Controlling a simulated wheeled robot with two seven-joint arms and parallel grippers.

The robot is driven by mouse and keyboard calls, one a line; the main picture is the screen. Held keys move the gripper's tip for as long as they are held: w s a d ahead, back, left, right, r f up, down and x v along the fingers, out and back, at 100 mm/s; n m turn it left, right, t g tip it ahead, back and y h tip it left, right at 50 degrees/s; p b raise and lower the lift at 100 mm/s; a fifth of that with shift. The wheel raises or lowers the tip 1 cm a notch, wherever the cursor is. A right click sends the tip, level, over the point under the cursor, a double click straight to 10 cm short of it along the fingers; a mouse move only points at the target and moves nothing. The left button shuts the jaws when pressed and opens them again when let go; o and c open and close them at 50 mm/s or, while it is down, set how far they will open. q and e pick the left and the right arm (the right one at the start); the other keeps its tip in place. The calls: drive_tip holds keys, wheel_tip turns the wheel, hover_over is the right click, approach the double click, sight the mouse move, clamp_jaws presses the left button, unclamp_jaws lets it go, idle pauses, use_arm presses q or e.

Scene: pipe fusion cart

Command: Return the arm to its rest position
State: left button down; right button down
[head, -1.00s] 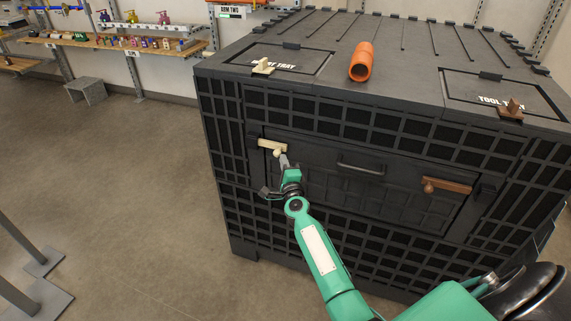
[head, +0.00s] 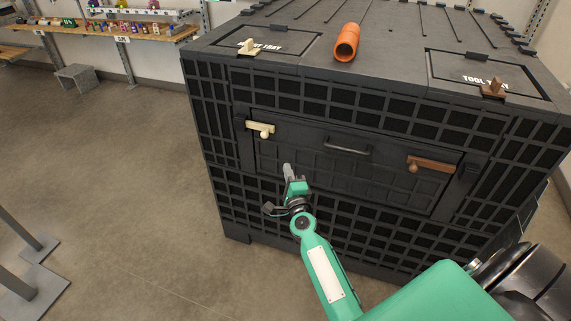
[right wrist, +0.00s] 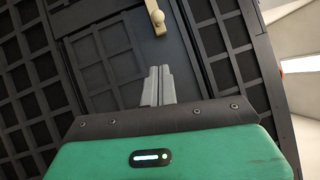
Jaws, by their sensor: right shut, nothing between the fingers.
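My right arm (head: 318,262) is green and reaches up from the lower right in the head view. Its gripper (head: 288,170) is shut and empty in front of the cart's front panel, below and right of the cream latch (head: 260,129). In the right wrist view the grey fingers (right wrist: 158,85) are together with nothing between them. The cream latch (right wrist: 155,16) shows beyond them at the top, apart from the fingertips. My left gripper is not in view.
The black cart (head: 222,150) fills the middle and right. Its front panel has a handle (head: 346,147) and a brown latch (head: 432,164). An orange pipe (head: 346,42) lies on top. Open floor (head: 110,190) is at left, with a grey stool (head: 82,78) and shelf (head: 150,32) behind.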

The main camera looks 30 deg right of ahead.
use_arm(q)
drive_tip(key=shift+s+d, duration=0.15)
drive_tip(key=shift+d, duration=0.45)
use_arm(e)
drive_tip(key=shift+s, duration=0.3)
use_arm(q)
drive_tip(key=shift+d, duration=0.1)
use_arm(e)
drive_tip(key=shift+f, duration=0.1)
